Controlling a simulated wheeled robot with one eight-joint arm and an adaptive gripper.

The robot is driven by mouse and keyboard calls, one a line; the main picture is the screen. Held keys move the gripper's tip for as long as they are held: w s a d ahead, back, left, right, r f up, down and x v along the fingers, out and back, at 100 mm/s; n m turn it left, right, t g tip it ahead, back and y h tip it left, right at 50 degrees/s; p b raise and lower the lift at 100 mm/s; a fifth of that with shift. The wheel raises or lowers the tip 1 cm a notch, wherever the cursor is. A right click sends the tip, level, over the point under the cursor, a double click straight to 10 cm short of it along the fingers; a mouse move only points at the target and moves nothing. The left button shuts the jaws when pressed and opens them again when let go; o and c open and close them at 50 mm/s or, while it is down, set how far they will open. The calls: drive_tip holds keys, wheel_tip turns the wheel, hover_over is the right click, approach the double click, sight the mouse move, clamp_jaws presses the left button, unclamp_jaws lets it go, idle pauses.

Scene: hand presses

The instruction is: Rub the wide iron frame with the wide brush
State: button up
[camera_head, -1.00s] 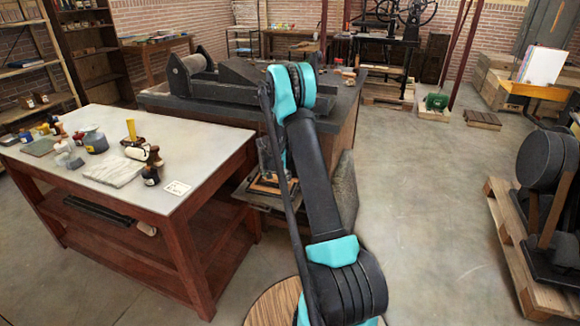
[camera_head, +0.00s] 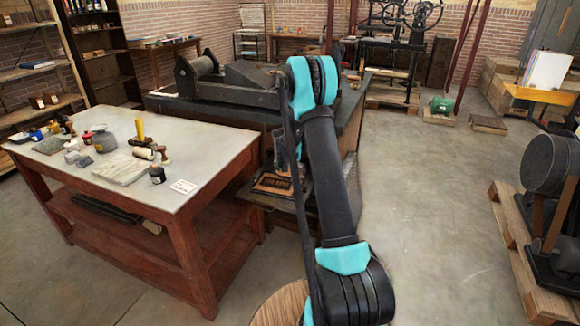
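A dark, flat framed piece (camera_head: 272,184), which looks like the wide iron frame, lies on a low shelf at the side of the big dark press bench. My arm crosses in front of its right side and hides part of it. The grey end of my arm with my gripper (camera_head: 284,160) hangs just above and behind the frame, mostly hidden by my own arm links. I cannot see the fingertips or whether they touch the frame. I cannot make out the wide brush clearly; whether it is in the gripper cannot be told.
A pale-topped red table (camera_head: 215,150) at left holds bottles, a grey can (camera_head: 103,140), rollers and a stone slab (camera_head: 120,169). The black press (camera_head: 235,88) stands behind. A pallet with a dark machine (camera_head: 545,165) is at right. The floor between is clear.

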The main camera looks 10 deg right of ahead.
drive_tip(key=shift+r, duration=1.65)
